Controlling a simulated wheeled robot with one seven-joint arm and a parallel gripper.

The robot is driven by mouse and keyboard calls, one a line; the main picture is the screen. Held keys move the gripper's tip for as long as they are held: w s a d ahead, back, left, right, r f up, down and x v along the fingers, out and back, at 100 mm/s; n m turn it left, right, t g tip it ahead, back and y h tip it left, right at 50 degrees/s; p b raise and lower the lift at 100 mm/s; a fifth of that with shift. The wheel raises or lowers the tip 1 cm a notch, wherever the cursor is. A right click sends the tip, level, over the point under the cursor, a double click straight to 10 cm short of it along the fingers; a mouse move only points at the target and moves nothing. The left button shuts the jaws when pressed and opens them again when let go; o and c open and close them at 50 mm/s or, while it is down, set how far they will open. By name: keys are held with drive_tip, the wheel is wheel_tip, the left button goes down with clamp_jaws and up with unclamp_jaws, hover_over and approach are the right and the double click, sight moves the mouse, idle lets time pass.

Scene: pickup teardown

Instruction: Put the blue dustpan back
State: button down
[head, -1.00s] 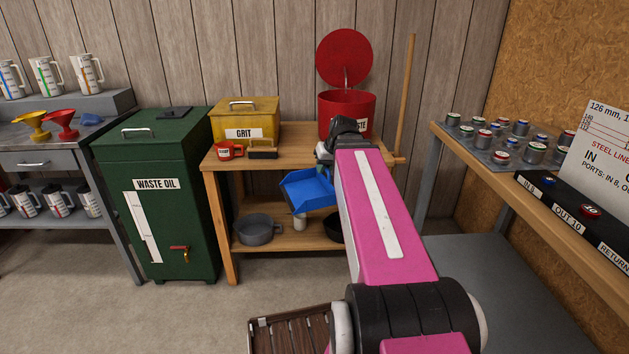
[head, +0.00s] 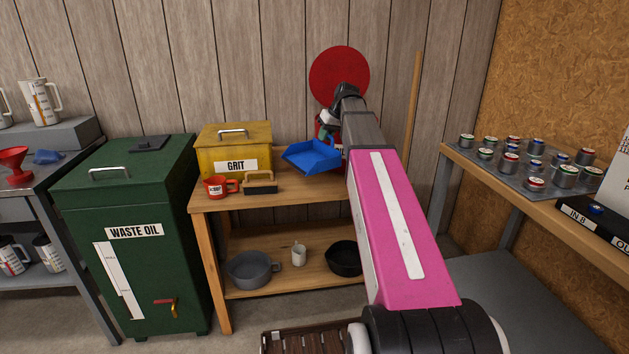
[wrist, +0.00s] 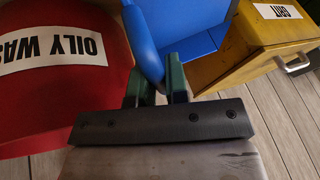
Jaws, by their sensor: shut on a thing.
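The blue dustpan (head: 312,157) is held in the air above the wooden bench top (head: 310,188), right of the yellow grit box and in front of the red waste bin. In the wrist view the dustpan (wrist: 190,25) fills the upper middle. In the head view my gripper (head: 328,133) is partly hidden behind my arm. A brush with a wooden back (head: 260,183) stands on the bench in front of the grit box.
The yellow grit box (head: 235,152) and red scoop cup (head: 218,187) are at the bench's left. The red oily waste bin (wrist: 60,75) is close beside my gripper, its round lid (head: 340,75) raised. A wooden pole (head: 413,110) stands at right. Bench top between brush and bin looks clear.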

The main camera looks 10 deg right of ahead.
drive_tip(key=shift+w+f, duration=0.1)
drive_tip(key=shift+w, duration=0.1)
drive_tip(key=shift+f, duration=4.8)
drive_tip(key=c, duration=1.1)
unclamp_jaws()
drive_tip(key=v, duration=1.2)
drive_tip(key=shift+d, duration=0.1)
